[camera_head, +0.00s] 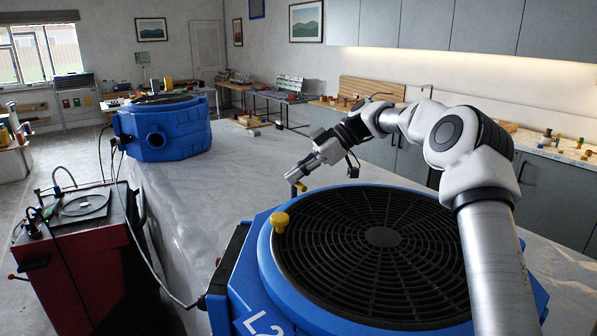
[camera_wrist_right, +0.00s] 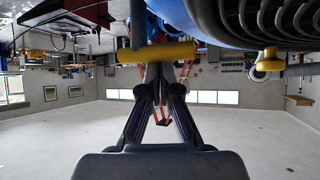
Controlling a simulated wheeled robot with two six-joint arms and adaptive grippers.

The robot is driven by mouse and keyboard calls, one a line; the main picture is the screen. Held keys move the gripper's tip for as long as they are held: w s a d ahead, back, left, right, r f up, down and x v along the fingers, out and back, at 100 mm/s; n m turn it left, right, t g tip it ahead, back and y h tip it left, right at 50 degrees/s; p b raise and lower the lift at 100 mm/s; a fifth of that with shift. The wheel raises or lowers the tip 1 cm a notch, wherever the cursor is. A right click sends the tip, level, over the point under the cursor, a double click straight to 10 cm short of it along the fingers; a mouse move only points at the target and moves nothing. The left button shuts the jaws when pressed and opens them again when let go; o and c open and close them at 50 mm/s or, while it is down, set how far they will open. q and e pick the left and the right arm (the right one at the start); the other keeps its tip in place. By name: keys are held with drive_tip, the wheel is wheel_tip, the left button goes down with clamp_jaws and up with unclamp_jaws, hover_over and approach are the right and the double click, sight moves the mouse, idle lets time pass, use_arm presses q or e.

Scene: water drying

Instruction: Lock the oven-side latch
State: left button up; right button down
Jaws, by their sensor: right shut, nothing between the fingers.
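A blue round-topped unit (camera_head: 262,262) with a black grille (camera_head: 385,245) stands in the front of the head view. A yellow knob (camera_head: 280,221) sits upright on its left rim. A smaller yellow piece (camera_head: 301,187) shows just beyond the rim, beside my right gripper (camera_head: 295,178). In the upside-down wrist view, a yellow cylinder (camera_wrist_right: 160,52) lies across the tips of my right gripper (camera_wrist_right: 162,68), and a yellow knob (camera_wrist_right: 269,62) is to the right. My right gripper is shut and empty. Whether it touches the cylinder is unclear. I cannot tell which yellow part is the oven-side latch.
A second blue unit (camera_head: 172,130) stands farther back on the left. A red cart (camera_head: 85,255) with cables stands at left. A long pale worktop (camera_head: 220,185) runs behind the front unit, with bare room left of my gripper. Grey cabinets (camera_head: 545,195) line the right wall.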

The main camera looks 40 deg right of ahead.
drive_tip(key=shift+w+a, duration=0.1)
drive_tip(key=shift+a+r, duration=0.1)
drive_tip(key=shift+a, duration=0.1)
use_arm(q)
drive_tip(key=shift+s+d+r, duration=0.2)
drive_tip(key=shift+s+d, duration=0.05)
drive_tip(key=shift+s, duration=0.1)
use_arm(e)
drive_tip(key=d+r, duration=0.5)
drive_tip(key=r, duration=0.3)
drive_tip(key=shift+s, duration=0.4)
drive_tip(key=shift+w, duration=0.1)
